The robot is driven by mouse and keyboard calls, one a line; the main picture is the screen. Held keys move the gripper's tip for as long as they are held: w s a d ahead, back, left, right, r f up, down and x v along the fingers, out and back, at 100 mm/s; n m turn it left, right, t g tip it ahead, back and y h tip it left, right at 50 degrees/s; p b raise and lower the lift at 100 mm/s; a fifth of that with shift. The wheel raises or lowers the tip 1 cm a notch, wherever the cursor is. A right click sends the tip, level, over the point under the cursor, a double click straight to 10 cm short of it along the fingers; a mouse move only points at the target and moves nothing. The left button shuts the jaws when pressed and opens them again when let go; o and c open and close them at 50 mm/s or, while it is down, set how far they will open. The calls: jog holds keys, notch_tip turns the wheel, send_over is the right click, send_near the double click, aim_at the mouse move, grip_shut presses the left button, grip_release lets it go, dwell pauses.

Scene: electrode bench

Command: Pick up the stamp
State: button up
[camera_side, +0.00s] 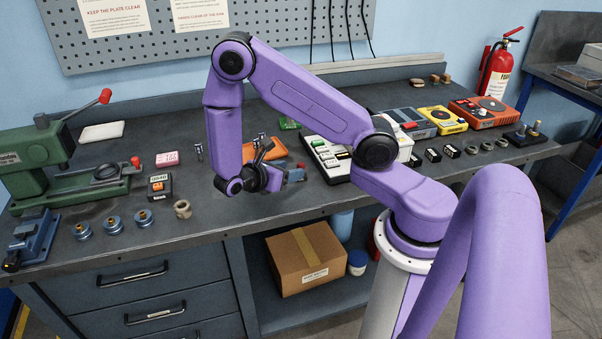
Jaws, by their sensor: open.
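I cannot tell for sure which of the small objects on the bench is the stamp. My gripper (263,145) is above the middle of the bench, its dark fingers angled upward in the picture. It is open, and I see nothing between its fingers. An orange object (270,149) lies behind it, partly hidden by my arm. A small blue-grey object (296,174) shows just right of the gripper. A small black box with an orange top (160,187) and a pink block (167,158) are on the bench to the left.
A green press (35,160) and a blue vise (33,240) stand at the left. Several blue round pieces (113,224) and a tan ring (183,208) line the front edge. A white-keyed device (326,158) and coloured instruments (440,120) fill the right. Bare bench (225,210) lies front centre.

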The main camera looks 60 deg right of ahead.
jog(key=shift+s+x, duration=0.2)
jog(key=shift+x, duration=2.7)
grip_shut()
